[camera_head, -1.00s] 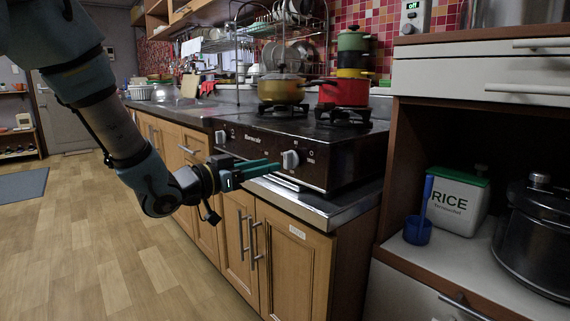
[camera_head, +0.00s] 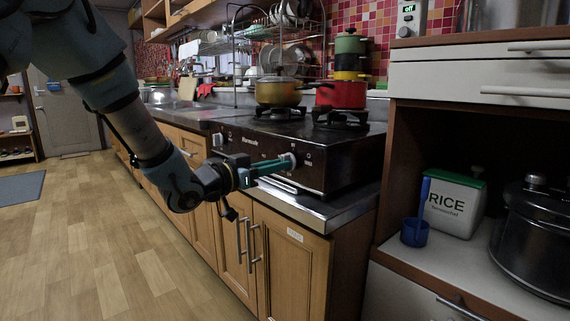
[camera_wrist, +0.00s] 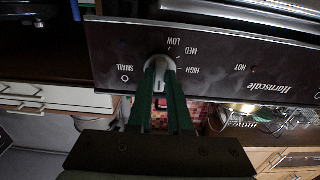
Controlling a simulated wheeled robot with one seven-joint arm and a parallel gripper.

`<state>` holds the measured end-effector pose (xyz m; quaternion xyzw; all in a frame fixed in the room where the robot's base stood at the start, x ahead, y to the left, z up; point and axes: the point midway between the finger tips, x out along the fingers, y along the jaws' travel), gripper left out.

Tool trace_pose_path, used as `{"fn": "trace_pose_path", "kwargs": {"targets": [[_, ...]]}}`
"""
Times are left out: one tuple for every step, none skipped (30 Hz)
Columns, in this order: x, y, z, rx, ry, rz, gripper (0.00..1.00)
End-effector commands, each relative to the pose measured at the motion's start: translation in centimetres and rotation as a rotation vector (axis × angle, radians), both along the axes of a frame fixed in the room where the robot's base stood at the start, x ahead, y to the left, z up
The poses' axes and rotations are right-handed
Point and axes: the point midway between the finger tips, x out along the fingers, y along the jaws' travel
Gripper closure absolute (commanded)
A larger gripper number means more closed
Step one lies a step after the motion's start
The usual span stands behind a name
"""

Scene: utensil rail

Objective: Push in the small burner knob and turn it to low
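The small burner knob (camera_head: 290,160) is a pale round knob with a raised grip on the dark stove front (camera_head: 324,167). In the wrist view the knob (camera_wrist: 160,68) lies between the green fingertips of my gripper (camera_wrist: 161,82), which look closed on its grip from both sides. SMALL and an off circle are printed to its left, LOW above it, MED and HIGH to its right. Where its pointer stands I cannot tell. In the head view my gripper (camera_head: 284,163) reaches the knob from the left and partly covers it.
A yellow pot (camera_head: 279,93) and a red pot (camera_head: 342,94) stand on the burners. The metal counter edge (camera_head: 315,208) juts out below the stove front. A shelf unit with a rice container (camera_head: 452,203) and a dark cooker is at right.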

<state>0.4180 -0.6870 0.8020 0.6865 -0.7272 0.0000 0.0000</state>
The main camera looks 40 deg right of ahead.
Motion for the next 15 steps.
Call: {"fn": "trace_pose_path", "kwargs": {"targets": [[0.00,0.01,0.00,0.000,0.000,0.000,0.90],[0.00,0.01,0.00,0.000,0.000,0.000,0.94],[0.00,0.01,0.00,0.000,0.000,0.000,0.98],[0.00,0.01,0.00,0.000,0.000,0.000,1.00],[0.00,0.01,0.00,0.000,0.000,0.000,1.00],[0.00,0.01,0.00,0.000,0.000,0.000,1.00],[0.00,0.01,0.00,0.000,0.000,0.000,1.00],[0.00,0.01,0.00,0.000,0.000,0.000,1.00],[0.00,0.01,0.00,0.000,0.000,0.000,1.00],[0.00,0.01,0.00,0.000,0.000,0.000,1.00],[0.00,0.01,0.00,0.000,0.000,0.000,1.00],[0.00,0.02,0.00,0.000,0.000,0.000,1.00],[0.00,0.02,0.00,0.000,0.000,0.000,1.00],[0.00,0.02,0.00,0.000,0.000,0.000,1.00],[0.00,0.02,0.00,0.000,0.000,0.000,1.00]]}}
